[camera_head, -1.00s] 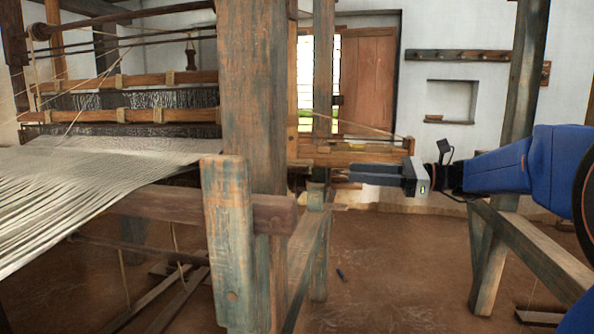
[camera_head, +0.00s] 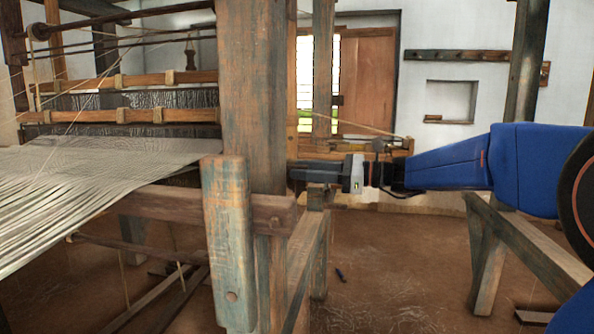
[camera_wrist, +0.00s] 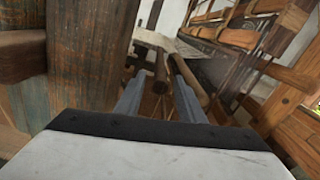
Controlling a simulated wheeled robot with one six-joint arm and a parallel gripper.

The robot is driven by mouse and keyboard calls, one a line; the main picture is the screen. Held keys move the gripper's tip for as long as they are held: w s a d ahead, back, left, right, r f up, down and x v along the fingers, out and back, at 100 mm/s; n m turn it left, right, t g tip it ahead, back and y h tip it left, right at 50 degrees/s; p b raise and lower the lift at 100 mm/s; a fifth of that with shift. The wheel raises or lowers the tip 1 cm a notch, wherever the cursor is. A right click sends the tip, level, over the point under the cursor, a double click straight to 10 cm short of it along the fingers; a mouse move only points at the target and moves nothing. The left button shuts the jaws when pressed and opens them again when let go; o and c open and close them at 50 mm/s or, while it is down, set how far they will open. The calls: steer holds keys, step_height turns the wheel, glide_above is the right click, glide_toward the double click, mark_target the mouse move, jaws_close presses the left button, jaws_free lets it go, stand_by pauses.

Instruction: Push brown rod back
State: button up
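My gripper (camera_head: 300,172) reaches leftward in the head view, with its fingertips close to the thick loom post. The wrist view shows its two grey fingers (camera_wrist: 158,75) apart with a gap between them, so it is open. A brown rod (camera_wrist: 161,72) shows in that gap, beyond the fingers; I see no clear contact. Another brown bar (camera_wrist: 190,76) lies just right of it, partly behind the right finger. In the head view a brown bar (camera_head: 135,243) runs low under the cloth, but I cannot tell whether it is the same rod.
The thick worn post (camera_head: 254,100) stands beside my fingers; it fills the wrist view's left side (camera_wrist: 85,60). Pale cloth (camera_head: 100,165) stretches left. A wooden ledge (camera_head: 390,146) lies behind my gripper. A slanted frame beam (camera_head: 530,245) stands right.

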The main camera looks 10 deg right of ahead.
steer(key=shift+x, duration=1.1)
jaws_close()
steer(key=shift+s+a, duration=0.25)
steer(key=shift+s, duration=0.45)
steer(key=shift+s+a, duration=0.3)
steer(key=shift+s, duration=0.35)
steer(key=shift+s+a, duration=0.25)
steer(key=shift+s, duration=0.45)
jaws_free()
steer(key=shift+s, duration=0.1)
